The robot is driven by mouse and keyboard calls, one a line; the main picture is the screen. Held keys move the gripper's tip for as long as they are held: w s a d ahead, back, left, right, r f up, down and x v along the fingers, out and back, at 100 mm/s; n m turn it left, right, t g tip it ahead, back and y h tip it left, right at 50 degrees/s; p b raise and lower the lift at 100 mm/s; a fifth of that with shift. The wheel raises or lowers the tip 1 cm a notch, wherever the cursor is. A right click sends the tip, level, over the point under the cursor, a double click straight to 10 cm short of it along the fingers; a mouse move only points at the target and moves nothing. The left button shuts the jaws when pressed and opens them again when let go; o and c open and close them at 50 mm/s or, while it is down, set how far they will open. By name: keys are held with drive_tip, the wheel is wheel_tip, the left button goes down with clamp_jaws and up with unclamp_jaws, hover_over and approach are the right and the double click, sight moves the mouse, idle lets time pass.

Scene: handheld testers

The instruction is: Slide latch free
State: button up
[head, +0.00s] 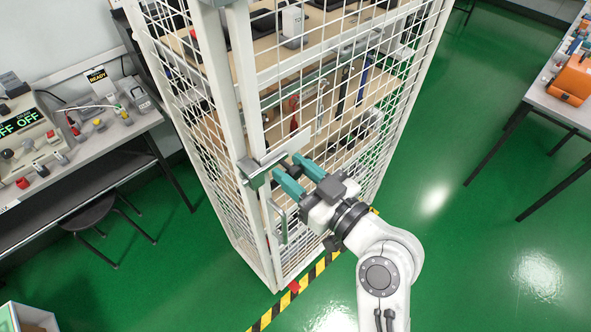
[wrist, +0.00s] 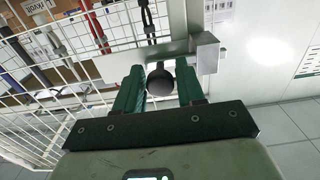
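The latch is a grey metal bar (wrist: 125,65) across the cage door edge, with a round black knob (wrist: 160,82). At its right end in the wrist view is a grey block-like catch (wrist: 207,52). In the head view the latch's grey metal bracket (head: 262,168) sits at the cage's front corner post. My gripper (head: 287,164) has two green fingers, set apart, pointing at the latch. In the wrist view the fingers (wrist: 160,75) stand on either side of the knob, with narrow gaps visible. The knob is not clearly visible in the head view.
The white mesh cage (head: 232,90) holds shelves with hanging tools. A vertical door handle (head: 278,220) is below the latch. Workbenches stand left (head: 90,145) and right (head: 545,95). A stool (head: 90,213) is at left. Green floor right of the cage is clear.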

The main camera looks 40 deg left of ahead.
sight(290, 146)
clamp_jaws()
idle(0.3)
drive_tip(key=shift+w+f+b, duration=0.25)
drive_tip(key=shift+w+b, duration=0.35)
drive_tip(key=shift+b, duration=0.35)
drive_tip(key=w+b, duration=0.2)
drive_tip(key=b, duration=0.1)
drive_tip(key=shift+w+d, duration=0.15)
drive_tip(key=shift+w, duration=0.25)
drive_tip(key=shift+w+r+b, duration=0.15)
drive_tip(key=shift+w+b, duration=0.45)
drive_tip(key=shift+b, duration=0.05)
drive_tip(key=shift+w+d+r, duration=0.1)
drive_tip(key=shift+w+r, duration=0.05)
drive_tip(key=shift+o, duration=1.6)
unclamp_jaws()
